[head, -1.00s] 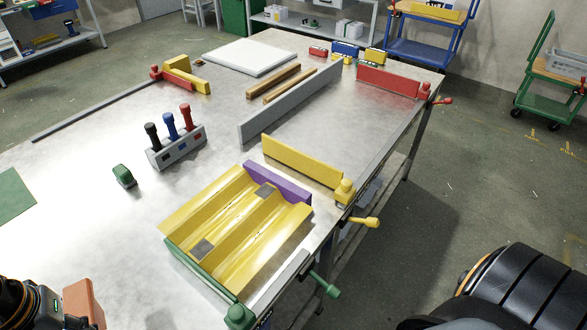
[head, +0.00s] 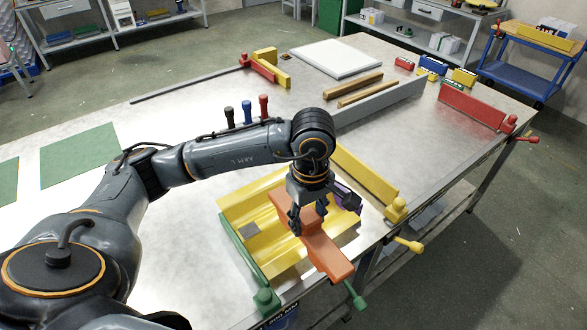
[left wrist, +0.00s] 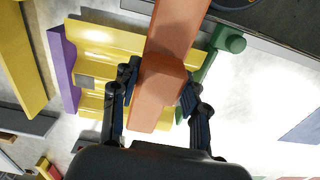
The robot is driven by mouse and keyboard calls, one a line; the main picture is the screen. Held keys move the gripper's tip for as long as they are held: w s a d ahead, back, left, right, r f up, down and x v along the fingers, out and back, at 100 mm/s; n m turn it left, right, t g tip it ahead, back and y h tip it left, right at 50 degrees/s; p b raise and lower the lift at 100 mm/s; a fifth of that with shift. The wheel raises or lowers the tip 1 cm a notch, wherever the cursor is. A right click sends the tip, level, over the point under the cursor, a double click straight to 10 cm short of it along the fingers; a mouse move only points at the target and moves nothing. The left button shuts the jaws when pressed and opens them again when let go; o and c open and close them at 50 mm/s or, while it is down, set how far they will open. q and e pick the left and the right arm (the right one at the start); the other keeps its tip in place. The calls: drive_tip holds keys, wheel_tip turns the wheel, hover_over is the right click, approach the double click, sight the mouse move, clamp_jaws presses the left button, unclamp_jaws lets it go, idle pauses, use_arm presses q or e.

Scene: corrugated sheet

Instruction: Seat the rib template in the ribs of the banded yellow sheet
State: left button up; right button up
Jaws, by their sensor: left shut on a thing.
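The rib template is an orange block with a long bar (head: 325,250). My left gripper (head: 306,208) is shut on its raised middle part, over the banded yellow sheet (head: 258,222). In the left wrist view the template (left wrist: 178,30) lies between the two fingers of the gripper (left wrist: 160,88) and crosses over the sheet (left wrist: 115,38). The sheet has ribs and grey patches; one patch shows at its left (head: 248,231). The template and arm hide much of the sheet. I cannot tell whether the template touches the ribs. My right gripper is out of view.
A green rail (head: 243,250) borders the sheet, and a purple block (head: 347,196) stands at its far edge. A yellow fence (head: 365,175) and a grey bar (head: 385,101) stand behind. Tool handles (head: 247,112) are behind my arm.

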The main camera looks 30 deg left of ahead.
use_arm(q)
drive_tip(key=w+n, duration=0.1)
drive_tip(key=n, duration=0.2)
drive_tip(key=w+a+n+p, duration=0.1)
drive_tip(key=n, duration=0.2)
drive_tip(key=w+a+n+p, duration=0.1)
drive_tip(key=n, duration=0.2)
drive_tip(key=shift+w+a+r, duration=0.1)
drive_tip(key=shift+w+r, duration=0.1)
drive_tip(key=shift+w, duration=0.05)
drive_tip(key=w+a+f+n+p, duration=0.1)
drive_tip(key=w+a+n+p, duration=0.2)
drive_tip(key=n, duration=1)
drive_tip(key=w+a+f+n+p, duration=0.1)
drive_tip(key=w+a+n+p, duration=0.2)
drive_tip(key=n, duration=1.1)
drive_tip(key=a, duration=0.3)
drive_tip(key=shift+a+f+n, duration=0.25)
drive_tip(key=shift+a+n, duration=0.05)
drive_tip(key=shift+a, duration=0.1)
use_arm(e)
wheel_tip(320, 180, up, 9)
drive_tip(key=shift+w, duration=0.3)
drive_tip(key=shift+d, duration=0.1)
